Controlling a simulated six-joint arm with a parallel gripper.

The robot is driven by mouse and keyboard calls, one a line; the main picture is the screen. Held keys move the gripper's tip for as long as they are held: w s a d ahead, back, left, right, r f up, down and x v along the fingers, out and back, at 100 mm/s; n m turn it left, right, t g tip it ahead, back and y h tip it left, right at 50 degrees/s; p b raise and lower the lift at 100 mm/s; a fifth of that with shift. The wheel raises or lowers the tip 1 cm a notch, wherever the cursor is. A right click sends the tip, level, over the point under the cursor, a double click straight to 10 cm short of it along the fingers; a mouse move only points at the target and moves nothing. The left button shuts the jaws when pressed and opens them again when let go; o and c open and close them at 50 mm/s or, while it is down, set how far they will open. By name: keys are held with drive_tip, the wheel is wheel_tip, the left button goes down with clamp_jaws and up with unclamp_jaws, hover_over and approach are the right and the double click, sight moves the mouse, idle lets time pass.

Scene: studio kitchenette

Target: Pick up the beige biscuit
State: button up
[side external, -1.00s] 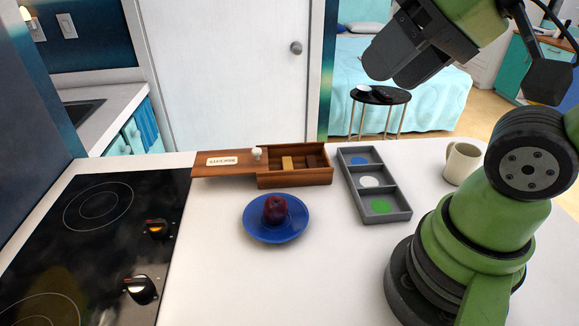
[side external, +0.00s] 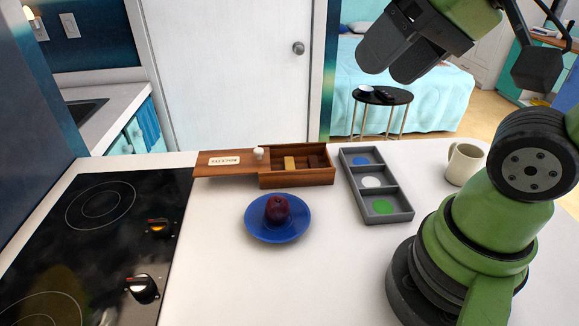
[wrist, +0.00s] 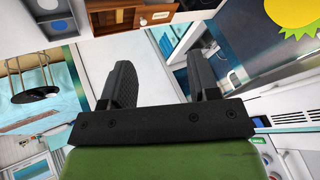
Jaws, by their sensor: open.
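The beige biscuit (side external: 290,163) lies in a compartment of the wooden box (side external: 297,180), whose sliding lid (side external: 210,170) is drawn out to the left. Dark brown pieces (side external: 317,160) lie to the right of the biscuit in the box. My gripper (side external: 386,66) is open and empty, high above and to the right of the box. In the wrist view my two fingers (wrist: 160,75) are apart with nothing between them. Part of the wooden box (wrist: 108,18) shows at the top of that view.
A blue plate (side external: 256,229) with a dark red apple (side external: 277,209) stands in front of the box. A grey tray (side external: 401,216) with blue, white and green discs lies to the right, then a mug (side external: 464,164). A cooktop (side external: 95,250) is at left.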

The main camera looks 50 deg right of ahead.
drive_tip(key=w+d+m+g+h, duration=0.1)
drive_tip(key=w+d+m+g, duration=0.15)
drive_tip(key=w, duration=0.75)
drive_tip(key=m+g, duration=0.2)
drive_tip(key=g, duration=0.3)
hover_over(289, 162)
drive_tip(key=shift+t+h, duration=0.25)
drive_tip(key=shift+h, duration=0.15)
wheel_tip(289, 162, down, 25)
drive_tip(key=shift+w+d+r, duration=0.1)
drive_tip(key=shift+d, duration=0.05)
wheel_tip(289, 162, down, 6)
drive_tip(key=shift+r, duration=0.1)
drive_tip(key=c, duration=1)
